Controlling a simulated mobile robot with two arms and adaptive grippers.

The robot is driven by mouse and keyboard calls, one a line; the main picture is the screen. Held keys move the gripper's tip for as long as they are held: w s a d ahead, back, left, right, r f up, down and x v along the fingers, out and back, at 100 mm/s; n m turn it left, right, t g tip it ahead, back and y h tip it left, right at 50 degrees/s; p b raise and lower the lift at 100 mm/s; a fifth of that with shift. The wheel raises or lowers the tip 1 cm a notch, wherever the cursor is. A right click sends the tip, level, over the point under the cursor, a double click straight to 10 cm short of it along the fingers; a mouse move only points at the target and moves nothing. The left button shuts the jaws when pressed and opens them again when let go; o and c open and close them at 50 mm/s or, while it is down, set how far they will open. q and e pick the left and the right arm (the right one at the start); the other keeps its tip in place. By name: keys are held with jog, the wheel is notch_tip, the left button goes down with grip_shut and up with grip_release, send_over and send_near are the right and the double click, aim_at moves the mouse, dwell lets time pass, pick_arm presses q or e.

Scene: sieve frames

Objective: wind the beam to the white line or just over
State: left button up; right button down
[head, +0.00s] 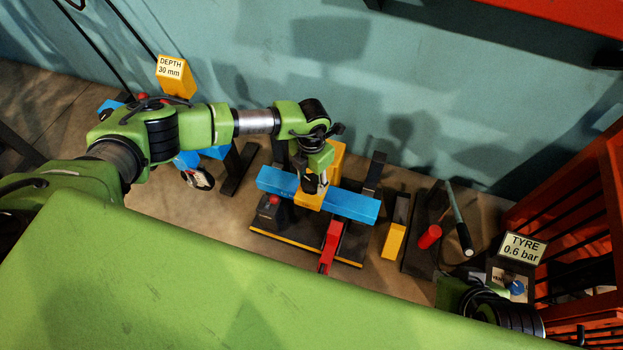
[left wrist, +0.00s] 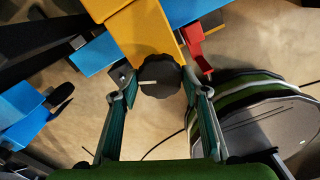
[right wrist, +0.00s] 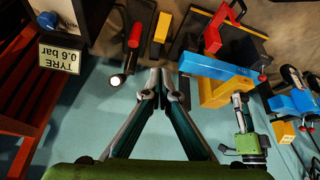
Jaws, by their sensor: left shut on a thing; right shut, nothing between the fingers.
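A blue beam (head: 348,204) lies across a yellow mount (head: 337,160) in the middle of the head view. Beside the mount, the left wrist view shows a round black knob (left wrist: 158,80) with a pale mark on its face. My left gripper (head: 318,183) is over the mount, its fingers on either side of the knob and shut on it. In the head view the gripper mostly hides the knob. I cannot make out a white line on the beam. My right gripper (right wrist: 165,82) is shut and empty, apart from the beam, which the right wrist view also shows (right wrist: 212,67).
A red lever (head: 330,246) stands in front of the beam on a black base with a yellow edge. Right of it are a yellow block (head: 394,240) and a red cylinder (head: 430,236). A "TYRE 0.6 bar" sign (head: 520,248) stands near the orange rack at right. A "DEPTH 30 mm" sign (head: 171,68) stands at left.

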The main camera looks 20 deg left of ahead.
pick_arm(q)
jog(key=m+b, duration=0.1)
jog(key=m, duration=0.7)
jog(key=shift+b, duration=0.4)
jog(key=shift+m, duration=0.9)
pick_arm(e)
jog(key=w+a+r+t+y, duration=0.1)
jog(key=w+a+r+t, duration=0.2)
jog(key=w, duration=0.7)
jog(key=shift+w+a+r+t+y, duration=0.2)
jog(key=shift+a+r+t+y, duration=0.1)
jog(key=shift+r+t, duration=1.35)
jog(key=shift+r+g, duration=0.2)
jog(key=shift+g, duration=0.05)
pick_arm(q)
jog(key=o, duration=1.1)
